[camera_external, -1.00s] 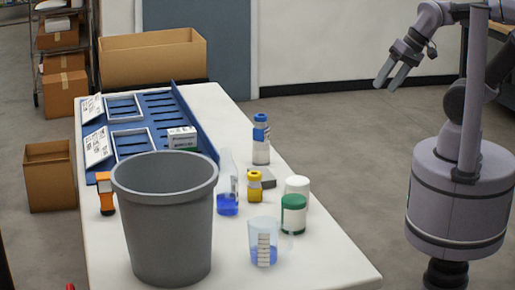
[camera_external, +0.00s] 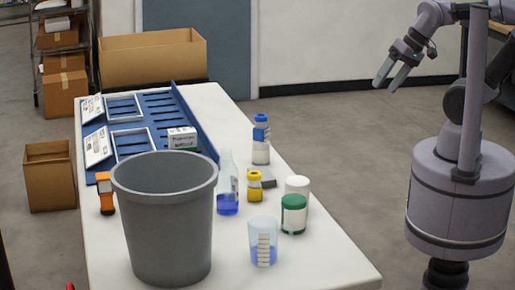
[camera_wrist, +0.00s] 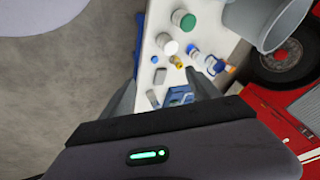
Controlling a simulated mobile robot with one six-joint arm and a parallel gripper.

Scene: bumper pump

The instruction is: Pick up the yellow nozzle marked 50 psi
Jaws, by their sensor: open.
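The yellow nozzle (camera_external: 255,187) stands upright on the white table among several bottles, right of a flask with blue liquid. It also shows small in the wrist view (camera_wrist: 177,62). Its marking is too small to read. My gripper (camera_external: 385,87) is open and empty, raised in the air beyond the table's right side and well apart from the nozzle. In the wrist view my two fingers (camera_wrist: 164,78) are spread, with the tabletop showing between them and the nozzle just beyond the tips.
A grey bin (camera_external: 165,235) stands at the table's near end. Around the nozzle are the flask (camera_external: 228,195), a beaker (camera_external: 263,242), a green-and-white jar (camera_external: 293,215), a blue-capped bottle (camera_external: 261,140) and a grey block (camera_external: 267,178). A blue rack (camera_external: 190,125) lies behind.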

